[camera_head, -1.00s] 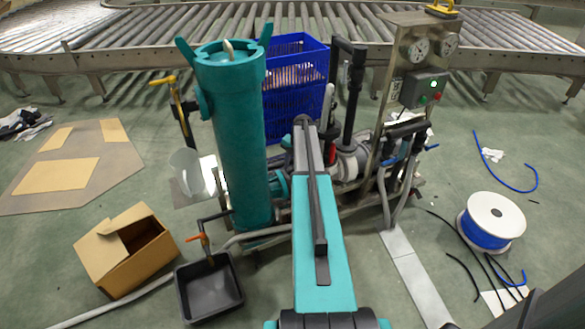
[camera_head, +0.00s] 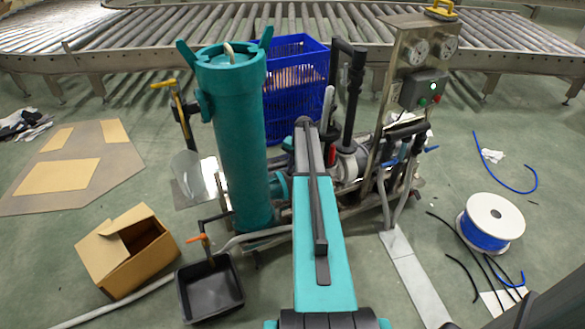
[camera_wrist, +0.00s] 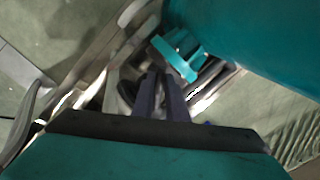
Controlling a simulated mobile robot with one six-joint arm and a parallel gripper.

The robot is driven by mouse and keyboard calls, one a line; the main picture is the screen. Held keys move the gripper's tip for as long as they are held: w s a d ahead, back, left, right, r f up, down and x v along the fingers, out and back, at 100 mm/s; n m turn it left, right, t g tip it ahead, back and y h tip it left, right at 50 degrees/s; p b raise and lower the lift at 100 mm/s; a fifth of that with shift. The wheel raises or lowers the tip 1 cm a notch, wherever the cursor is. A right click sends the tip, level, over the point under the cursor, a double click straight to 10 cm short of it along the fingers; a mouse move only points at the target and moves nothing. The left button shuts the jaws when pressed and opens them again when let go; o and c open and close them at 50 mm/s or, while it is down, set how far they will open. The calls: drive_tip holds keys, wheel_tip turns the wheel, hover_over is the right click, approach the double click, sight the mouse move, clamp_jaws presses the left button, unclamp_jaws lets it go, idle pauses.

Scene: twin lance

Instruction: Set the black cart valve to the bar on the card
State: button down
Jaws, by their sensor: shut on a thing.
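The cart stands in the middle of the head view, with a teal cylinder (camera_head: 240,150), a steel panel (camera_head: 393,100) and two round gauges (camera_head: 418,52). A dark curved part (camera_wrist: 128,88) lies just left of the fingers. My arm hides the gripper in the head view.
A teal fitting (camera_wrist: 177,54) and the large teal cylinder (camera_wrist: 245,35) are close to my fingers in the wrist view. A blue crate (camera_head: 295,85) stands behind the cart. A black tray (camera_head: 210,288), a cardboard box (camera_head: 125,250) and a hose spool (camera_head: 491,220) are on the floor.

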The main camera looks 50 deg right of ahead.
drive_tip(key=c, duration=1.7)
unclamp_jaws()
drive_tip(key=shift+c, duration=0.2)
drive_tip(key=shift+r, duration=0.2)
wheel_tip(320, 180, up, 13)
drive_tip(key=s+p, duration=0.1)
drive_tip(key=s, duration=0.1)
drive_tip(key=shift+s+d+r, duration=0.15)
drive_tip(key=shift+s+d, duration=0.15)
drive_tip(key=shift+d, duration=0.05)
